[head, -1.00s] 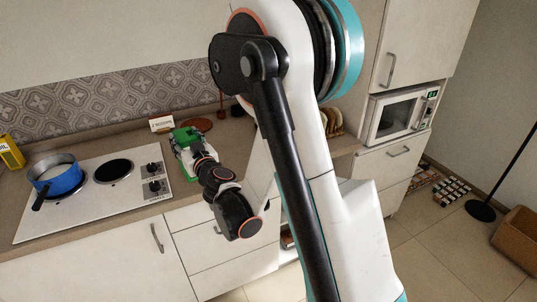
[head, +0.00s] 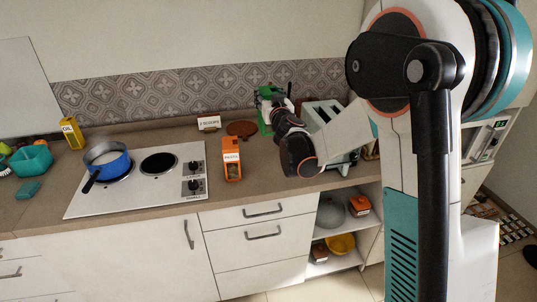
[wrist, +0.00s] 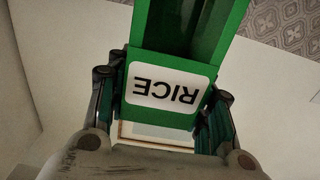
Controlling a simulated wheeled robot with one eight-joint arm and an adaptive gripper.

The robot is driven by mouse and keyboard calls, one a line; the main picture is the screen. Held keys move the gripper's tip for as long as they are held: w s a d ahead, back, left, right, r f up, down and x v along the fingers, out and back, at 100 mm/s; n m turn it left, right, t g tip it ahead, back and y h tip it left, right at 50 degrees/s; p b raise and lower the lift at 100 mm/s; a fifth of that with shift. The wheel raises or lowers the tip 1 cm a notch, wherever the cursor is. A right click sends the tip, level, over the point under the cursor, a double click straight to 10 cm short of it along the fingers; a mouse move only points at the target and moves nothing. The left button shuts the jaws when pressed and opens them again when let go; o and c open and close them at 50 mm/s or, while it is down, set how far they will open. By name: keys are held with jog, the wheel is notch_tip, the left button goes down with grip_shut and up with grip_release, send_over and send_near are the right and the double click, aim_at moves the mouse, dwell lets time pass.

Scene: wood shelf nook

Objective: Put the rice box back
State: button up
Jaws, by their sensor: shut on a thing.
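The green rice box (wrist: 172,86) is between the two fingers of my gripper (wrist: 165,108) in the wrist view, with its white RICE label upside down. The fingers press on both sides of it. In the head view the rice box (head: 264,122) shows only in part, near the back wall, right of the brown round board. My gripper (head: 272,98) is around it there, and my wrist hides part of both. I cannot tell whether its base touches the counter.
An orange box (head: 231,160) stands on the counter right of the stove (head: 150,178). A 2 SCOOPS card (head: 209,123) and a toaster (head: 322,115) are nearby. An open shelf (head: 335,262) below holds bowls and boxes.

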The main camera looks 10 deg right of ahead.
notch_tip(320, 180, down, 18)
jog(key=b, duration=0.5)
jog(key=shift+f, duration=0.1)
jog(key=o, duration=1.5)
jog(key=shift+c, duration=0.2)
